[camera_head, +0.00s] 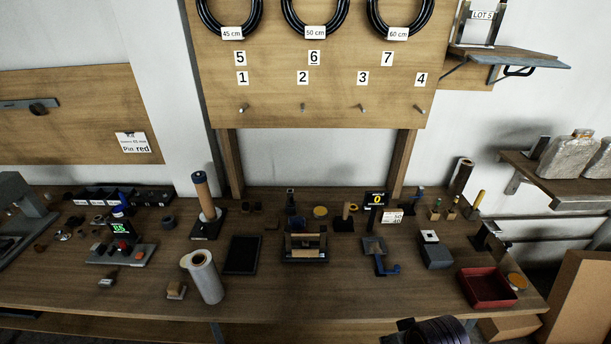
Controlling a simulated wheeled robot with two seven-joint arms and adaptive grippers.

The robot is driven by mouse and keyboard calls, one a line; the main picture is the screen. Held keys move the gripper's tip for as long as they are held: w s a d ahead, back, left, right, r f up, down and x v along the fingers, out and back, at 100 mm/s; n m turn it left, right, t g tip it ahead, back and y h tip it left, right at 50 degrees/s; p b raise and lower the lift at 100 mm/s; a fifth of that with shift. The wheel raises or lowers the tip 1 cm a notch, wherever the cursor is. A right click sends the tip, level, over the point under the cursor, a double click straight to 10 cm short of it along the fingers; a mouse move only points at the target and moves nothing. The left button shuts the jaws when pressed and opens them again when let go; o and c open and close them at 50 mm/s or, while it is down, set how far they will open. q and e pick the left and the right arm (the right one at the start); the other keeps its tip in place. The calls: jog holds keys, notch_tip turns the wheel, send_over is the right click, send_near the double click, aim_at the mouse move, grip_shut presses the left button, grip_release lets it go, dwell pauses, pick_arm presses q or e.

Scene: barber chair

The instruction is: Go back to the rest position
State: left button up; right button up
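Neither my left gripper nor my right gripper can be made out in the head view. A dark, ribbed, rounded shape (440,331) rises from the bottom edge, right of the middle. Most of it is cut off by the frame, and I cannot tell what it is. The wooden workbench (330,283) runs across the view, and no arm of mine shows over it.
The bench holds a white roll (205,278), a brown upright roll (203,196), a black tray (243,254), a small framed device (305,246), a blue-handled tool (381,257) and a red tray (487,288). A numbered pegboard (320,90) with black hoops stands behind. Shelves are at right.

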notch_tip(320, 180, down, 34)
jog(key=s+g+b, duration=0.1)
jog(key=s+b, duration=0.1)
jog(key=s, duration=0.1)
jog(key=s+d+f, duration=0.2)
jog(key=s+f, duration=0.8)
jog(key=s, duration=0.1)
jog(key=s+d+f+g+b, duration=0.1)
jog(key=s+d+f, duration=0.1)
jog(key=s+f, duration=0.9)
jog(key=shift+f+g, duration=0.15)
jog(key=shift+g, duration=0.15)
